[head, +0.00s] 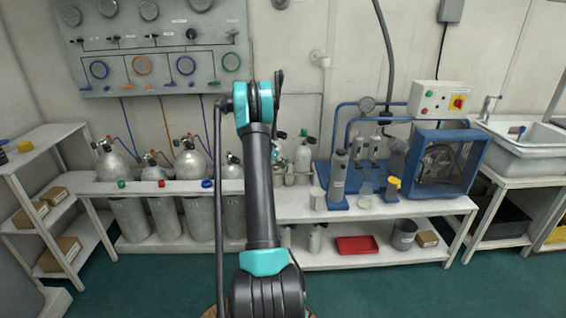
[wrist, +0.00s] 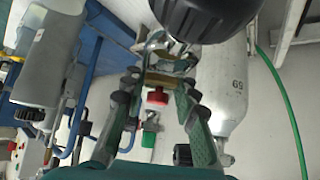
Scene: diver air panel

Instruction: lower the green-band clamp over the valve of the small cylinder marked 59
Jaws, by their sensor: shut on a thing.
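My gripper (wrist: 160,82) is shut on a small metal clamp (wrist: 165,78), with its fingers on either side. In the wrist view a red knob (wrist: 156,97) shows between the fingers; I cannot make out a green band on the clamp. A pale grey cylinder (wrist: 222,85) is right of the fingers, with a small upside-down mark that seems to read 59. Its valve (wrist: 225,160) is at its lower end in that view, apart from the clamp.
A large black round part (wrist: 205,15) is close to the fingertips. A green hose (wrist: 285,95) runs right of the cylinder. The white bench (head: 270,208) carries a blue-framed compressor (head: 445,160) and a grey upright cylinder (head: 338,180). Large cylinders (head: 190,165) stand left of my arm.

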